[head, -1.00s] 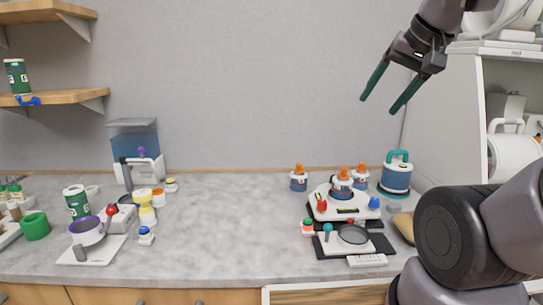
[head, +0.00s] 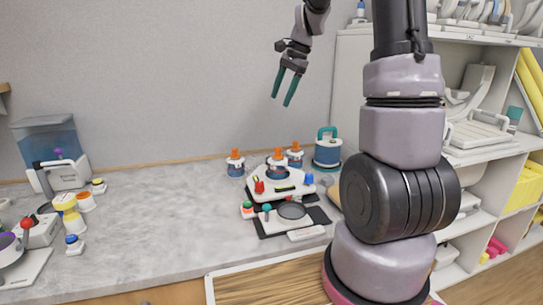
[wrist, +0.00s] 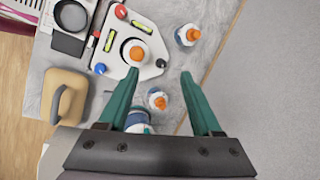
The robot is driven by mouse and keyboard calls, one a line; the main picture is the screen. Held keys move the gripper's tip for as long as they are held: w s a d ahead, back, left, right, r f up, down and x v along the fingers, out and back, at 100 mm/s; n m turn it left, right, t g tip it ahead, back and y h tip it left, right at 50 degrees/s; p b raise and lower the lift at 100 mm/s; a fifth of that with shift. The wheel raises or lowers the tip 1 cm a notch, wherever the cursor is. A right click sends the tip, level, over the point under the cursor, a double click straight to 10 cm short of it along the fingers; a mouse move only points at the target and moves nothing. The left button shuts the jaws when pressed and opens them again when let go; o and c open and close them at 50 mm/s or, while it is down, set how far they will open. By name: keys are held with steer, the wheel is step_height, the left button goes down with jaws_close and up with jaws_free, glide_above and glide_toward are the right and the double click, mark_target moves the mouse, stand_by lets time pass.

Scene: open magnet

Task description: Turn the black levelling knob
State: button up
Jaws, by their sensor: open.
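The white levelling plate (head: 278,186) stands on the counter and carries a white, orange-topped bottle (head: 277,165). The wrist view shows the plate (wrist: 139,77) from above. A small black knob (wrist: 160,63) sits at its right corner, a red knob (wrist: 121,12) at its top and a blue knob (wrist: 101,69) at its lower left. I cannot make out the black knob in the head view. My gripper (head: 282,101) is high above the counter, its green fingers open, empty and pointing down. In the wrist view the black knob appears between the fingertips, well below them.
Two more orange-topped bottles (head: 235,163) (head: 295,155) and a teal-handled canister (head: 327,149) stand around the plate. The counter (head: 160,220) left of the plate is clear. White shelves (head: 480,150) stand at the right.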

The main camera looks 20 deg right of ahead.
steer(key=w+d+f+m+g+y, duration=0.1)
steer(key=w+d+f+m, duration=0.1)
steer(key=w+f, duration=0.4)
steer(key=w+d+f+m+g, duration=0.1)
steer(key=w+d+f+m, duration=0.15)
steer(key=f, duration=0.65)
steer(key=x, duration=0.5)
steer(key=a+x, duration=0.1)
steer(key=x, duration=0.5)
steer(key=shift+w+r, duration=0.25)
jaws_close()
